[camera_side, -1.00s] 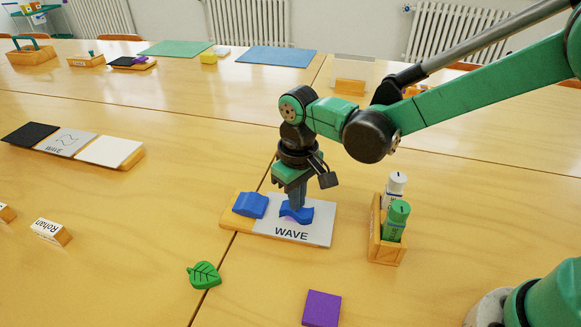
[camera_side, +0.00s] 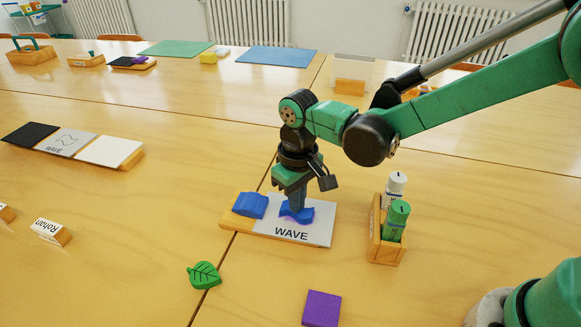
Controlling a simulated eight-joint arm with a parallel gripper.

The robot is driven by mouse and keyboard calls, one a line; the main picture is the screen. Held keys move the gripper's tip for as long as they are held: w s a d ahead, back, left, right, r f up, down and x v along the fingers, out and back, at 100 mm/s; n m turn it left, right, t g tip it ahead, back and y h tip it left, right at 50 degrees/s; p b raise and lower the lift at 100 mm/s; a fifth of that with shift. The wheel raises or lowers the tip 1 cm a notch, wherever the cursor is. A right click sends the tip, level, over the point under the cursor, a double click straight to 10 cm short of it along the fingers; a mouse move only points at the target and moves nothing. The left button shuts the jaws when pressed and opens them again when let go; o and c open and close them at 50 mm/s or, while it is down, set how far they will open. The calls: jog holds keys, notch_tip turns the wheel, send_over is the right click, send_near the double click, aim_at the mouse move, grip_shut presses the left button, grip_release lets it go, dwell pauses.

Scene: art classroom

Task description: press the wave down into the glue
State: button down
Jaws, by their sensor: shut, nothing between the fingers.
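A blue wave piece (camera_side: 304,215) lies on the white card (camera_side: 320,232) marked "WAVE", with a little purple, perhaps glue, showing along its lower edge. My gripper (camera_side: 296,206) is shut, pointing down, with its fingertips on or just above the top of this wave; contact is hard to tell. Nothing shows between the fingers, and they hide part of the wave. A second blue wave-like piece (camera_side: 250,204) sits on the wooden left end of the same board (camera_side: 230,222).
A wooden holder (camera_side: 384,252) with a green glue stick (camera_side: 396,219) and a white one (camera_side: 395,186) stands right of the board. A sample board (camera_side: 106,151) is at left.

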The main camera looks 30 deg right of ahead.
jog(key=shift+r, duration=0.1)
jog(key=shift+r, duration=3.4)
jog(key=shift+d+r, duration=0.25)
jog(key=shift+d, duration=0.1)
jog(key=s+d+r+m+t, duration=0.1)
jog(key=s+d+t, duration=0.1)
jog(key=d, duration=0.2)
jog(key=s+d+r+m+t, duration=0.1)
jog(key=s+d+t, duration=0.1)
jog(key=s+d, duration=0.1)
jog(key=s+d+r+t, duration=0.1)
jog(key=s+d+t, duration=0.1)
jog(key=d, duration=0.3)
jog(key=shift+s+d+r+m+t, duration=0.1)
jog(key=shift+s+d+m+t, duration=0.1)
jog(key=shift+s+m+t, duration=0.15)
jog(key=shift+s+d+t, duration=0.15)
jog(key=shift+d+t, duration=0.1)
jog(key=shift+d, duration=0.1)
